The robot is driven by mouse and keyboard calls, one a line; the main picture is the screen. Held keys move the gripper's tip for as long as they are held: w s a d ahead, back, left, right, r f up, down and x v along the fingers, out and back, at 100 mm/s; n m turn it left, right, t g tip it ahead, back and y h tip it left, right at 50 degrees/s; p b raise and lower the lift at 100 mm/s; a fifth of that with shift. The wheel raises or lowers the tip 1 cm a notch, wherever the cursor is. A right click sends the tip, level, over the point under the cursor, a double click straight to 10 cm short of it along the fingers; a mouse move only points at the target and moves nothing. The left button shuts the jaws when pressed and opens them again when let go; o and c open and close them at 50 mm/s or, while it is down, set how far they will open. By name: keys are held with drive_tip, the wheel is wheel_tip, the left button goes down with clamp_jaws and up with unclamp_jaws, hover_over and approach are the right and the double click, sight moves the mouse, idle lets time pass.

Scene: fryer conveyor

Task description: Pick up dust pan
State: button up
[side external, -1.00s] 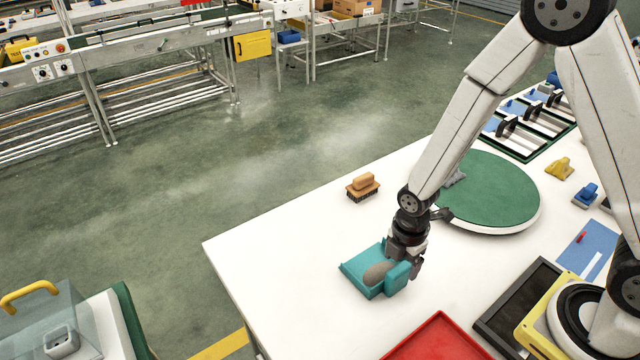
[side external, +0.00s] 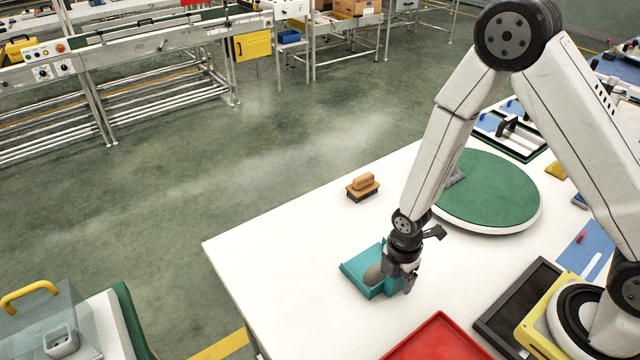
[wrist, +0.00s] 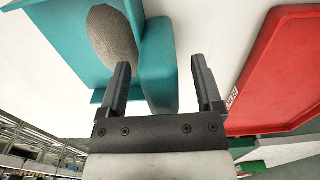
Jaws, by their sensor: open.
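The teal dust pan (side external: 358,267) lies on the white table near its front left part. A grey-brown rounded thing (side external: 374,274) sits in it, and it also shows in the wrist view (wrist: 112,38). My gripper (side external: 396,285) is down at the pan's handle end. In the wrist view my gripper (wrist: 163,75) is open, with one finger on each side of the dust pan's thick teal handle (wrist: 158,60). The left finger overlaps the pan's edge in the picture. I cannot tell whether either finger touches the handle.
A red tray (side external: 440,338) lies close to the right of my gripper, and it also fills the right of the wrist view (wrist: 275,70). A wooden brush (side external: 363,187) and a green round disc (side external: 487,190) stand farther back. The table's left part is clear.

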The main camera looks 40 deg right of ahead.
drive_tip(key=shift+f, duration=0.4)
clamp_jaws()
idle(0.4)
